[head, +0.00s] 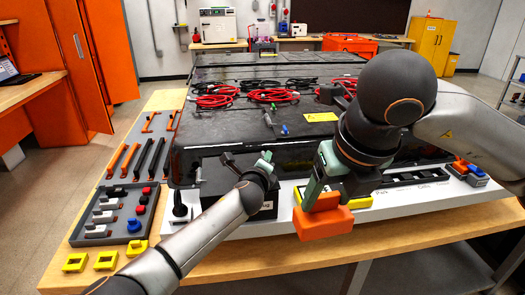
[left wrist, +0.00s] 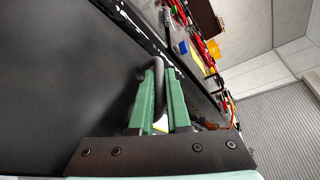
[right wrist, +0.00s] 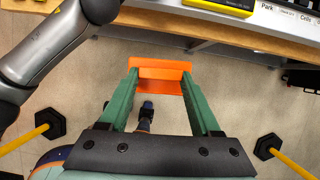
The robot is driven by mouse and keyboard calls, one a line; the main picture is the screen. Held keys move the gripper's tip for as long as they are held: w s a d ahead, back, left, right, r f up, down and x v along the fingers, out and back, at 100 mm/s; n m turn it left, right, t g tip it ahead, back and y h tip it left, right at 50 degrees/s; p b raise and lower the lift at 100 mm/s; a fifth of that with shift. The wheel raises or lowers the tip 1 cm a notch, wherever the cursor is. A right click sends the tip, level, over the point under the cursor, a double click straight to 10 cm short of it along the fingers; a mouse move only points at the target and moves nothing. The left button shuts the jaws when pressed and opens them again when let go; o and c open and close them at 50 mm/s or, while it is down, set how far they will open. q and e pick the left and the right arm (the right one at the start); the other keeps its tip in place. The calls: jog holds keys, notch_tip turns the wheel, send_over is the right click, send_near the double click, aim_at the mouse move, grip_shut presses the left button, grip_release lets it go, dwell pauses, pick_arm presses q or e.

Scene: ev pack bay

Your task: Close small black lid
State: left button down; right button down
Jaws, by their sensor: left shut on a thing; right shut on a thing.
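A small black lid or panel (head: 215,172) stands at the front left of the large black battery pack (head: 225,128); my left arm partly covers it, and I cannot tell how far open it is. My left gripper (head: 265,160) is at its right upper side. In the left wrist view, the green fingers (left wrist: 160,95) are shut on a dark curved handle (left wrist: 168,72) beside a broad dark surface (left wrist: 60,75). My right gripper (head: 322,175) is shut on an orange block (head: 324,222), held in front of the white tray; the block also shows in the right wrist view (right wrist: 160,70).
Red cables (head: 272,95) and black cables lie on the pack. A white tray (head: 410,199) with dark slots runs along its front. A grey parts tray (head: 95,233), yellow blocks (head: 75,262) and orange and black tools lie at left. The table's front edge is below the right gripper.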

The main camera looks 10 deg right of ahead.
pick_arm(q)
jog(key=shift+f, duration=0.25)
pick_arm(e)
jog(key=shift+r, duration=0.1)
pick_arm(q)
jog(key=shift+f, duration=0.1)
jog(key=c, duration=1.2)
grip_release()
jog(key=shift+o, duration=0.2)
jog(key=shift+p+v, duration=0.8)
jog(key=shift+v, duration=0.25)
pick_arm(e)
jog(key=shift+r, duration=0.7)
jog(key=shift+r+p, duration=0.5)
pick_arm(q)
jog(key=v, duration=0.9)
jog(key=shift+s+a, duration=0.15)
jog(key=shift+s, duration=0.25)
